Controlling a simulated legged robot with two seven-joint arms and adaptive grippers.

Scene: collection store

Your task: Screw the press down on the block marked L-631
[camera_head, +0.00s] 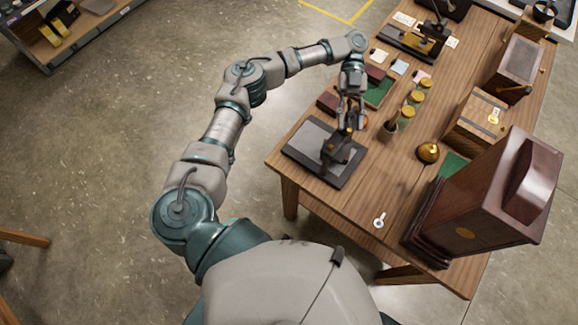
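A small dark press (338,152) stands on a dark flat base (301,152) at the table's near left corner. My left gripper (351,118) points down at the top of this press, by its handle. Its fingers are small and overlap the press top, so I cannot tell whether they grip it. A second press (428,42), dark with brassy parts, stands at the table's far end. Dark red blocks lie near the gripper, one on the left (328,102) and one behind (376,74). No marking L-631 is readable. My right gripper is out of view.
On the wooden table (372,185) are several yellow-lidded jars (407,112), a brass bell-like item (428,152), a white ring tag (380,220), and paper cards (399,66). A large dark wooden case (490,200) blocks the near right. The table's front middle is mostly clear.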

